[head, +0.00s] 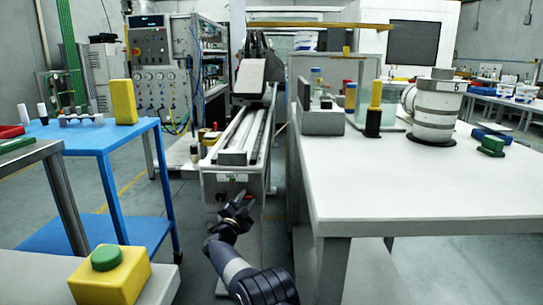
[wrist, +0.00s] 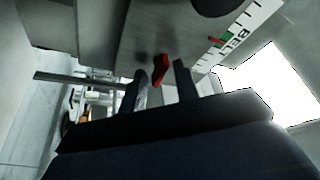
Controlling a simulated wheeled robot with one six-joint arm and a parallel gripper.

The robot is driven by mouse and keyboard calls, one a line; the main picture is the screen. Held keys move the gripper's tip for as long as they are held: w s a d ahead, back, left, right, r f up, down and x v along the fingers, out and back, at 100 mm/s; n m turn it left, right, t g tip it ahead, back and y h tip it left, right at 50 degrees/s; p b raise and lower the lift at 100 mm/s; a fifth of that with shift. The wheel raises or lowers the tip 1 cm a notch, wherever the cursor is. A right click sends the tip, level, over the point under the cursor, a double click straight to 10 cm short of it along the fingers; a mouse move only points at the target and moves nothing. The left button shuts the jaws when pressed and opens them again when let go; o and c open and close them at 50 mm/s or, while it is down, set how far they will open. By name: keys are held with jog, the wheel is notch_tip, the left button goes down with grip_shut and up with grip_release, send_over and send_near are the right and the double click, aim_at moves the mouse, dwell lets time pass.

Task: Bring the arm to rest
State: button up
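My gripper (head: 238,203) is in the lower middle of the head view, low in front of the end face of the long rail machine (head: 232,178). In the wrist view its two fingers (wrist: 162,78) stand apart with a gap between them. A small red piece (wrist: 160,69) shows between and just beyond the fingertips, against a pale panel (wrist: 185,35). It does not fill the gap, and I see no finger gripping it.
A white table (head: 420,190) stands close on the right, a blue cart (head: 85,140) on the left. A yellow box with a green button (head: 110,278) is at front left. The panel carries a scale strip with a green and red mark (wrist: 222,41). Floor shows left of the arm.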

jog(key=n+y, duration=0.1)
jog(key=n, duration=0.1)
jog(key=n+t+y+p, duration=0.1)
jog(key=n, duration=0.2)
jog(key=shift+d+r+t, duration=0.1)
jog(key=shift+r+t, duration=0.05)
jog(key=shift+t, duration=0.15)
jog(key=shift+n+y, duration=0.3)
jog(key=shift+n, duration=0.5)
